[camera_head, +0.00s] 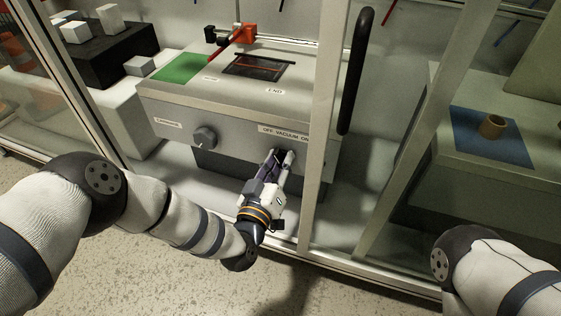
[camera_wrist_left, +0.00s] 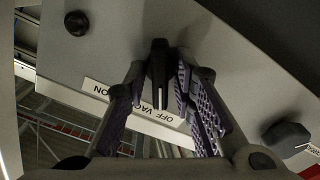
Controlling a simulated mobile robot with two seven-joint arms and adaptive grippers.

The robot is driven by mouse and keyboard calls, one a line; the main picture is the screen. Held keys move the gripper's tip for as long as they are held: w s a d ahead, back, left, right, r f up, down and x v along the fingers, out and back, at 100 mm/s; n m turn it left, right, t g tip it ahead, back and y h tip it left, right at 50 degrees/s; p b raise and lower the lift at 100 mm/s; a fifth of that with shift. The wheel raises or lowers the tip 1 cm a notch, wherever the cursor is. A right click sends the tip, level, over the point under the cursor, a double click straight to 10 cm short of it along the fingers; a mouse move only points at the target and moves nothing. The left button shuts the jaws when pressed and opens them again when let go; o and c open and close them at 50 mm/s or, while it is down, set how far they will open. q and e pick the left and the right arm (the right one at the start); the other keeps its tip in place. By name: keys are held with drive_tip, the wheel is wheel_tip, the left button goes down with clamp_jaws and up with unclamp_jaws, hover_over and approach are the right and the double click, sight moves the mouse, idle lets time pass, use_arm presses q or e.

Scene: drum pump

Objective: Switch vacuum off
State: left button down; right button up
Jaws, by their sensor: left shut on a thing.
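A grey machine box (camera_head: 170,105) bears a white label (camera_head: 284,134) that reads OFF, VACUUM, ON. My left gripper (camera_head: 283,158) is at the box's front, just under this label. In the left wrist view its fingers (camera_wrist_left: 160,95) are shut on a black vacuum knob (camera_wrist_left: 158,65), one on each side. A white line on the knob points down in that picture, toward the upside-down label (camera_wrist_left: 137,112). I cannot tell its exact setting. In the head view the fingers mostly hide the knob. My right gripper is out of view.
A second black knob (camera_head: 205,137) is left on the front; it also shows in the wrist view (camera_wrist_left: 286,138). A green pad (camera_head: 183,68) and red clamp (camera_head: 243,34) are on top. A frame post (camera_head: 318,130) stands close right of my left gripper.

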use_arm(q)
drive_tip(key=shift+s+f, duration=0.1)
idle(0.4)
drive_tip(key=c, duration=1.6)
unclamp_jaws()
drive_tip(key=shift+c, duration=0.2)
drive_tip(key=v, duration=1.2)
